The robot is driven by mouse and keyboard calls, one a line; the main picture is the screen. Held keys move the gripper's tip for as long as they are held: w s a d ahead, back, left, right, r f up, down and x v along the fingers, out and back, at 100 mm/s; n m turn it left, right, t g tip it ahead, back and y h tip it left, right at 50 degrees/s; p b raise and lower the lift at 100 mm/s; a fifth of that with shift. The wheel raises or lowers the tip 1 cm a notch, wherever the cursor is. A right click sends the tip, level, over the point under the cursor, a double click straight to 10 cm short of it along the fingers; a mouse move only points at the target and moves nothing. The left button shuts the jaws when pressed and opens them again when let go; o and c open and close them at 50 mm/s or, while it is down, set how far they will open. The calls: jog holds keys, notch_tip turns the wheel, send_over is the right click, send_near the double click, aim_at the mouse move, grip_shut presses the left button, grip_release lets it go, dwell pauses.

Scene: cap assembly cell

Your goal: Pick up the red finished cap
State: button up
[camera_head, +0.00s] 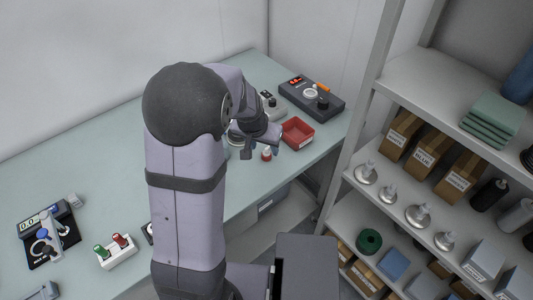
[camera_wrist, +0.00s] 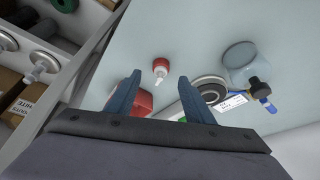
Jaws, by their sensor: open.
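A small red cap with a white part (camera_head: 266,155) sits on the table near its front edge, just left of the red tray (camera_head: 298,134). In the wrist view the red-and-white cap (camera_wrist: 161,67) shows between and just beyond my two fingertips. My gripper (camera_wrist: 159,80) is open, with nothing between its fingers. In the head view my gripper (camera_head: 274,147) is beside the cap, partly covered by my arm. A red shape (camera_wrist: 145,104) is partly hidden behind the left finger in the wrist view; I cannot tell what it is.
A dark device with a red display (camera_head: 311,98) stands behind the tray. A white rack with green and red pieces (camera_head: 117,252) and a black device (camera_head: 48,235) are at the left. A loaded shelf unit (camera_head: 430,75) rises at the right. The middle left table is clear.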

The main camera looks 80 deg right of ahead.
aim_at(266, 152)
jog(key=shift+p+x, duration=0.8)
jog(key=shift+x, duration=1.8)
jog(key=shift+w+d, duration=0.1)
jog(key=c, duration=0.8)
